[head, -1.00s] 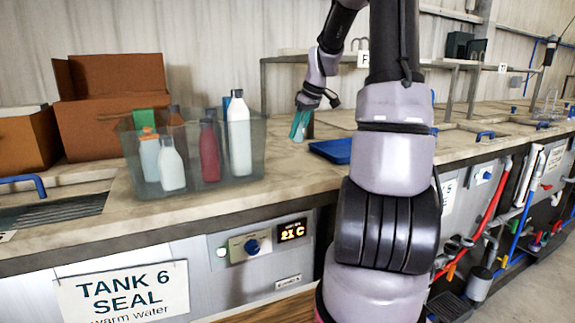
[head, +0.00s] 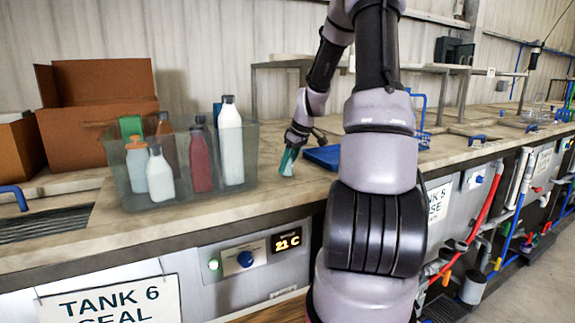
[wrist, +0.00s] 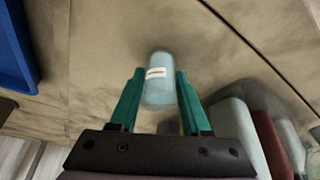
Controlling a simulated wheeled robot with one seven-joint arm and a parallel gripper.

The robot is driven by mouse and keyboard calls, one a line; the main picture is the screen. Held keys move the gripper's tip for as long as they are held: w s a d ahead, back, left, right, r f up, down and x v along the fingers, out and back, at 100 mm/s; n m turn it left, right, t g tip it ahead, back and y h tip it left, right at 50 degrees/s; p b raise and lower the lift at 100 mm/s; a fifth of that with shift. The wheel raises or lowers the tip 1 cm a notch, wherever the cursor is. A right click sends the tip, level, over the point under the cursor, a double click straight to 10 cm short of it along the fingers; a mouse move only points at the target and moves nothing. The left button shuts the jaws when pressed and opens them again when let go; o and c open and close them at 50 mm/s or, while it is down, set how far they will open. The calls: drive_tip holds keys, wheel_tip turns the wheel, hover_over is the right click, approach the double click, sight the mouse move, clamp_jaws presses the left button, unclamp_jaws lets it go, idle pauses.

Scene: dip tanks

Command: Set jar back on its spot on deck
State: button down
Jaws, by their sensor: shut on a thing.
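The jar (wrist: 158,82) is a small pale blue cylinder with a white label, seen between the teal fingers of my gripper (wrist: 158,92) in the wrist view. My gripper is shut on it. In the head view my gripper (head: 288,162) is low at the deck (head: 262,196), between the clear bin and the blue tray; the jar is mostly hidden there by the fingers. I cannot tell whether the jar's base touches the deck. No marked spot for the jar is clearly visible.
A clear bin (head: 240,172) of several bottles stands left of my gripper; the bottles also show in the wrist view (wrist: 270,140). A blue tray (head: 322,157) lies close on the right. Cardboard boxes (head: 95,135) stand at the left. Bare deck lies in front of the gripper.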

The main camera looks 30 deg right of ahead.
drive_tip(key=shift+f, duration=0.1)
drive_tip(key=shift+c, duration=1.8)
unclamp_jaws()
drive_tip(key=v, duration=1.2)
drive_tip(key=s+a+r+m+t+h, duration=0.1)
drive_tip(key=s+a+r+m, duration=0.3)
drive_tip(key=s+a+r, duration=0.55)
drive_tip(key=s+a+r+m+t, duration=0.1)
drive_tip(key=s+a+m, duration=0.5)
drive_tip(key=s, duration=0.7)
drive_tip(key=shift+s+a+r+t+y, duration=0.2)
drive_tip(key=shift+a+r+t+y, duration=0.3)
drive_tip(key=shift+a, duration=0.6)
drive_tip(key=shift+f, duration=0.15)
